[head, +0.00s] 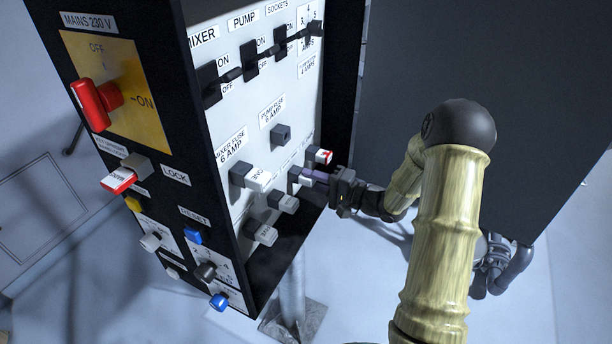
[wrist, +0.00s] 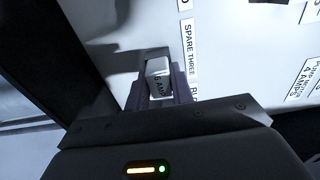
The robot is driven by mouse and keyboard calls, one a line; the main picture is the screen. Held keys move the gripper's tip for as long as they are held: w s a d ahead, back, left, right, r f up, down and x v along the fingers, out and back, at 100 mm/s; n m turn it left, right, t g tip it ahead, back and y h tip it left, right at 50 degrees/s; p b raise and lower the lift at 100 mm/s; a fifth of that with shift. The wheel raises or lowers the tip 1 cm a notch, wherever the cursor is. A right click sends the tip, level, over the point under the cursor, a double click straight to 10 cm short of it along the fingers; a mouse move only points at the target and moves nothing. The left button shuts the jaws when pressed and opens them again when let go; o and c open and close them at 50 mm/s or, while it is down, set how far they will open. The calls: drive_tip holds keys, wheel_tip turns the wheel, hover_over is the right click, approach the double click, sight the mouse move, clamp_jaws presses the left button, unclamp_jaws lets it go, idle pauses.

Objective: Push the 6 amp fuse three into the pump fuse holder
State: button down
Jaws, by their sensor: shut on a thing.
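My gripper (head: 312,177) is at the lower right of the panel, shut on a small white fuse. In the wrist view the fuse (wrist: 158,69) shows "6 AMP" lettering between the two fingers (wrist: 160,93). It sits at the holder beside the "SPARE THREE" label; I cannot tell whether it is still seated there. In the head view the fingers mostly hide it. The pump fuse holder (head: 281,135) is a grey block under the "PUMP FUSE 6 AMP" label, up and left of my gripper. It shows a dark opening and no fuse sticking out.
A mixer fuse holder (head: 240,173) with a white fuse is left of the pump holder. Two more fuses (head: 284,202) (head: 262,233) are lower down. A red-and-white fuse (head: 319,154) is just above my gripper. Switches (head: 251,60) line the panel top.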

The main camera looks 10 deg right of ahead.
sight(314, 181)
drive_tip(key=shift+s+d, duration=0.1)
drive_tip(key=shift+d, duration=0.05)
idle(0.3)
drive_tip(key=shift+p+v, duration=1)
drive_tip(key=shift+v, duration=1.55)
